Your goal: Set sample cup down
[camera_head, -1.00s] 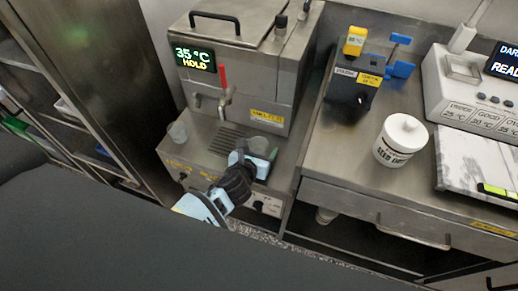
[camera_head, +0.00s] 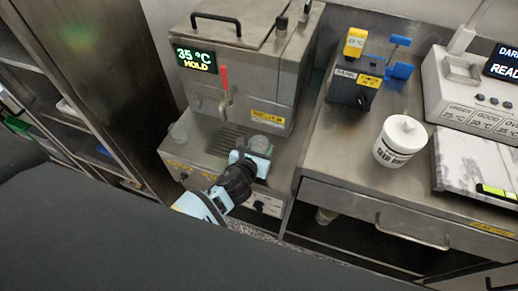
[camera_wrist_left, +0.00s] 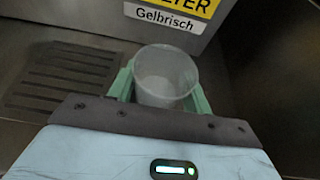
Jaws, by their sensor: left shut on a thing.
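The sample cup (camera_wrist_left: 165,78) is a small clear cup, upright between the green fingers of my left gripper (camera_wrist_left: 160,88) in the left wrist view. In the head view the cup (camera_head: 259,144) shows at the front right of the steel machine's ledge, with my left gripper (camera_head: 257,158) around it. The gripper is shut on the cup. I cannot tell whether the cup's base touches the ledge, or whether anything is in it. My right gripper is not in view.
On the counter to the right are a lidded white jar (camera_head: 399,145) and a dark holder (camera_head: 350,92).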

